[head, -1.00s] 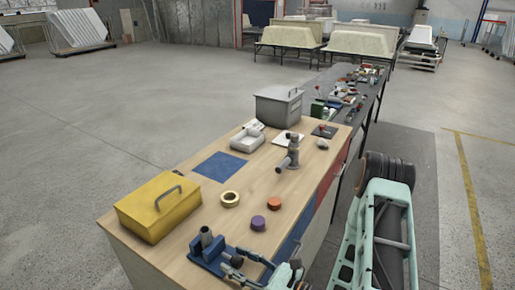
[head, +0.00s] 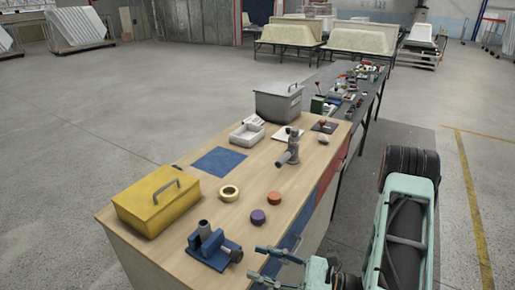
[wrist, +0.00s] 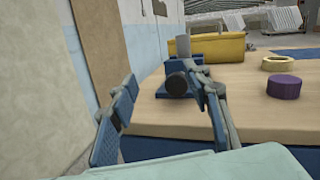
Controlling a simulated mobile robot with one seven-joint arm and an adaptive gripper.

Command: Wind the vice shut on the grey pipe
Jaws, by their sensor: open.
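The blue vice (head: 222,257) stands on the wooden bench top near its front left end. The grey pipe (head: 204,230) stands upright at its jaws; I cannot tell whether they touch it. The vice's dark round screw end (head: 236,255) faces my gripper. My gripper (head: 256,263) is open and empty, to the right of the vice and apart from it. In the wrist view the dark screw end (wrist: 176,84) shows between my open fingers (wrist: 163,81), farther off, with the pipe (wrist: 183,46) above it.
A yellow toolbox (head: 158,201) stands behind and left of the vice. A purple disc (head: 258,217), an orange disc (head: 274,198) and a tape ring (head: 229,193) lie beyond it. A blue mat (head: 219,161) and a grey box (head: 278,103) are farther back.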

